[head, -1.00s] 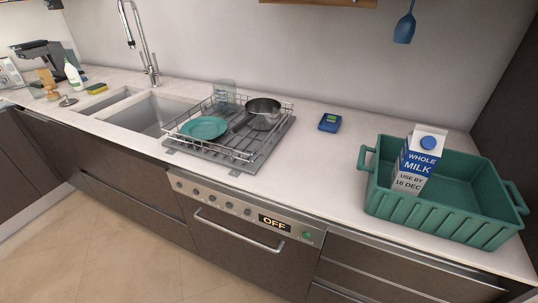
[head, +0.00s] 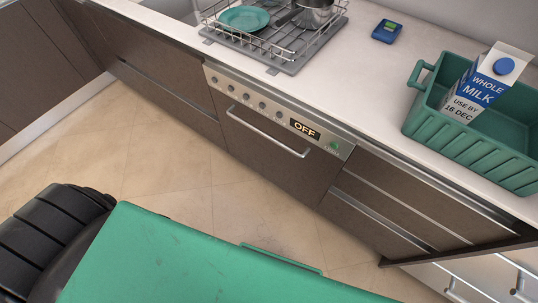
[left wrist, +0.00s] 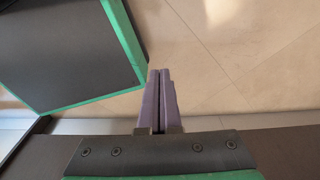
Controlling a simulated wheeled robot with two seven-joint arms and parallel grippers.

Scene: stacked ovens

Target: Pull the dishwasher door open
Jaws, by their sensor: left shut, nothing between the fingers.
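The dishwasher (head: 268,148) stands under the counter in the head view. Its dark door is closed, with a long silver bar handle (head: 268,132) across its upper part. The steel panel above has knobs and a display reading OFF. My left gripper (left wrist: 160,72) shows in the left wrist view, with its two fingers together and nothing between them. It points over the tiled floor, and no part of the dishwasher handle is clearly seen there. Neither gripper shows in the head view, so I cannot see the right one.
A dish rack (head: 270,45) with a teal plate (head: 244,18) and a pot stands on the counter. A green crate (head: 475,150) holds a milk carton (head: 483,85), left of which is a small blue device (head: 386,31). The tiled floor (head: 170,165) before the dishwasher is clear.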

